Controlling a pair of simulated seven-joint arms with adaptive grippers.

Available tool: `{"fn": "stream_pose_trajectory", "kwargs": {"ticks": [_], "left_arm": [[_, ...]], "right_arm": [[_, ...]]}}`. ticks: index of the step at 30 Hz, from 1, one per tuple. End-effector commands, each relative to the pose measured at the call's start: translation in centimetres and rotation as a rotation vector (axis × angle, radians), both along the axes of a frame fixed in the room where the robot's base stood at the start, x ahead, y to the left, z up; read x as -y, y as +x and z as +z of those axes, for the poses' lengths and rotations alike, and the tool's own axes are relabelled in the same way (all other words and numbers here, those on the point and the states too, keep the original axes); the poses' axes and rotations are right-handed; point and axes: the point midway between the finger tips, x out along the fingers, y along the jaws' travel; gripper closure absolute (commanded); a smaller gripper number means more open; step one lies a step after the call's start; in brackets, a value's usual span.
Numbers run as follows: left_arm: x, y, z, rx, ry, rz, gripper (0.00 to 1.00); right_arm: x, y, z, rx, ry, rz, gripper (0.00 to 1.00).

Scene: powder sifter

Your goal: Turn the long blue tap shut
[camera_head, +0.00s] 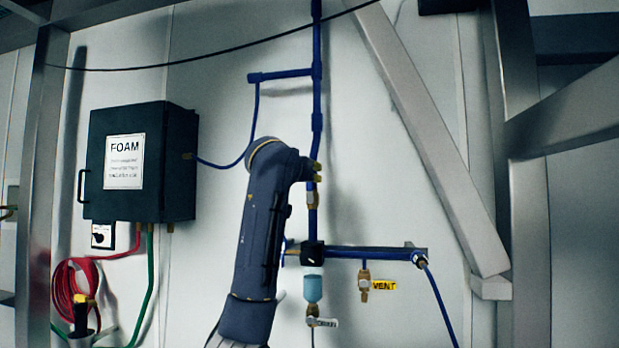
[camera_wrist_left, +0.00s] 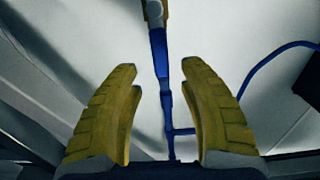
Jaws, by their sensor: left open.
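The blue pipe (camera_head: 317,60) runs down the wall to a brass valve (camera_head: 312,197). In the left wrist view, which looks upside down, the brass piece (camera_wrist_left: 155,12) is at the top edge. A long, slightly thicker blue piece (camera_wrist_left: 159,52) adjoins it in line with the pipe; it looks like the tap's lever. My left gripper (camera_head: 318,172) is in front of the pipe just above the brass valve, its arm hiding part of the wall. Its yellow fingers (camera_wrist_left: 161,80) are open, one on each side of the pipe line, with gaps visible on both sides.
A dark FOAM box (camera_head: 178,160) hangs at left, with a blue hose running toward the pipe. Below are a horizontal blue pipe (camera_head: 365,253), a VENT valve (camera_head: 364,283) and a lower valve with a white handle (camera_head: 324,322). A diagonal beam (camera_head: 430,140) crosses at right.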

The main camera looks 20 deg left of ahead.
Motion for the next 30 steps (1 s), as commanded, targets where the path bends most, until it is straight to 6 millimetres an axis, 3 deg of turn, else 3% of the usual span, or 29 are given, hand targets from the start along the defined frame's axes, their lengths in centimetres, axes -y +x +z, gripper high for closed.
{"fn": "stream_pose_trajectory", "kwargs": {"ticks": [6,12,30], "left_arm": [[-0.3,3.2,0.0,-0.002,0.001,0.003,0.58],[-0.3,5.0,0.1,-0.001,0.0,0.001,0.58],[-0.4,6.3,0.0,0.0,0.001,0.001,0.58]], "right_arm": [[0.0,0.0,0.0,0.0,0.0,0.0,0.56],[0.0,0.0,0.0,0.0,0.0,0.0,0.56],[0.0,0.0,0.0,0.001,0.0,0.0,0.56]]}}
